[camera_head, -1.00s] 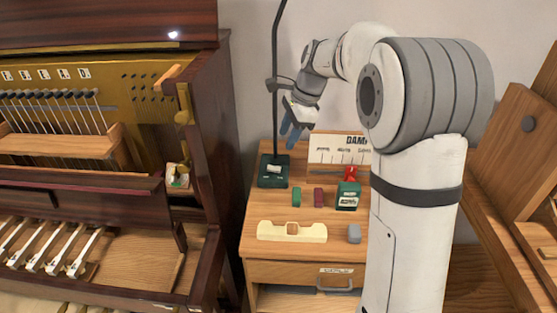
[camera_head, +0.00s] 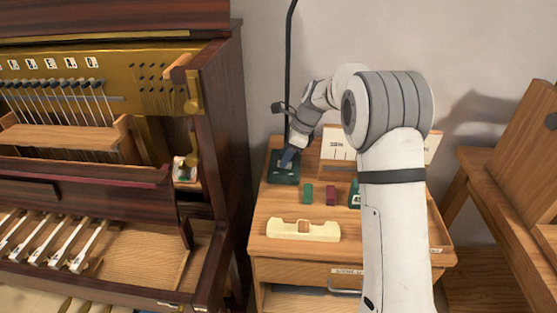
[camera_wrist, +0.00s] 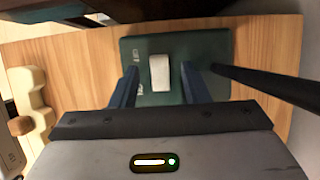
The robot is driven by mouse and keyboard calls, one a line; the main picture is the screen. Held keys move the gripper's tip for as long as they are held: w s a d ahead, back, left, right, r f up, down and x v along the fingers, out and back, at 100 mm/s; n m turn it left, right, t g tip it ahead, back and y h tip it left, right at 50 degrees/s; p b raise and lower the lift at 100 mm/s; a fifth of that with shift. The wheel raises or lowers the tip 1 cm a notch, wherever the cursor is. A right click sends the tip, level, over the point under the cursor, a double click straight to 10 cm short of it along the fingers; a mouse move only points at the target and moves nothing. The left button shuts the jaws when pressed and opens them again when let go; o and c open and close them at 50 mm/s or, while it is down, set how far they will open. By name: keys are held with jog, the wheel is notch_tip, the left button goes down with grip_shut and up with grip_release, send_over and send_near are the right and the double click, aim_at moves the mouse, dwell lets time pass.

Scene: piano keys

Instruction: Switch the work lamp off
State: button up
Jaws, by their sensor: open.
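The work lamp's dark green base (camera_head: 284,174) sits at the back left of the wooden cabinet top, with its thin black pole (camera_head: 289,60) rising from it. In the wrist view the base (camera_wrist: 215,45) carries a pale rocker switch (camera_wrist: 160,72). My gripper (camera_head: 288,160) is low at the base. In the wrist view its two blue fingers (camera_wrist: 159,70) are open, one on each side of the switch in the picture, with nothing held. I cannot tell whether the fingertips touch the base. The lamp's head is out of view.
A cream notched piece (camera_head: 303,231), a green block (camera_head: 308,193) and a dark red block (camera_head: 331,197) lie on the cabinet top (camera_head: 275,210). A green box (camera_head: 354,196) is partly hidden by my arm. The opened piano (camera_head: 225,130) stands close on the left.

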jog(key=shift+x, duration=1)
